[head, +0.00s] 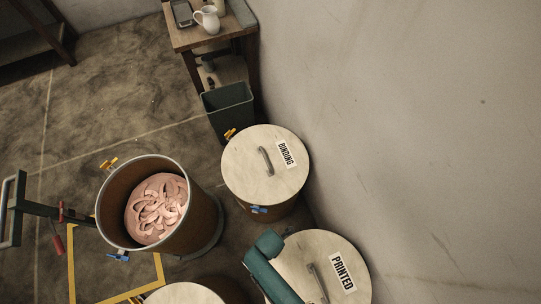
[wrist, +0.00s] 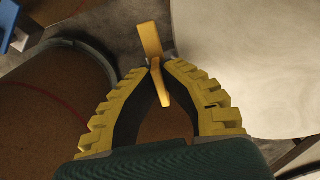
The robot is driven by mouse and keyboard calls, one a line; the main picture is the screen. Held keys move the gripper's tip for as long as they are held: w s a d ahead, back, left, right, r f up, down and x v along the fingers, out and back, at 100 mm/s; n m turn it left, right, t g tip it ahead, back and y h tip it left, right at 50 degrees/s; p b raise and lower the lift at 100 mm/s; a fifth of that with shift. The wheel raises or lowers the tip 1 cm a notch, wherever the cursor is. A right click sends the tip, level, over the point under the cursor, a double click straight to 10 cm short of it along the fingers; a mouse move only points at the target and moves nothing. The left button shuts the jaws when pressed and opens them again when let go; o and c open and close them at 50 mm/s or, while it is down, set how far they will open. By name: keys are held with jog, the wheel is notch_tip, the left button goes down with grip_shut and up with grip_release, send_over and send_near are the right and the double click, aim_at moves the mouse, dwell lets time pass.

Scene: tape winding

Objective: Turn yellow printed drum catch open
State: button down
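The printed drum's pale round lid (head: 312,248) carries a PRINTED label and a bar handle, at the bottom right of the head view. The lid also fills the upper right of the wrist view (wrist: 245,60). The drum's yellow catch (wrist: 150,40) stands beside the lid edge in the wrist view; the head view does not show it. My gripper (wrist: 160,66) has its yellow ribbed fingertips closed together on the catch, one on each side. Part of the catch sticks out beyond the tips and part shows between the fingers. My teal arm covers the lid's left edge in the head view.
The binding drum's lid (head: 252,172) is just behind. An open drum (head: 112,212) with pink coiled material stands left, and another pale lid (head: 185,294) is at the bottom. A wall (head: 420,130) closes off the right. A green bin (head: 228,108) stands farther back.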

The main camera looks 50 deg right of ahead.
jog(key=shift+f+n, duration=0.1)
jog(key=shift+n, duration=0.3)
jog(key=c, duration=1.2)
grip_release()
notch_tip(320, 180, up, 12)
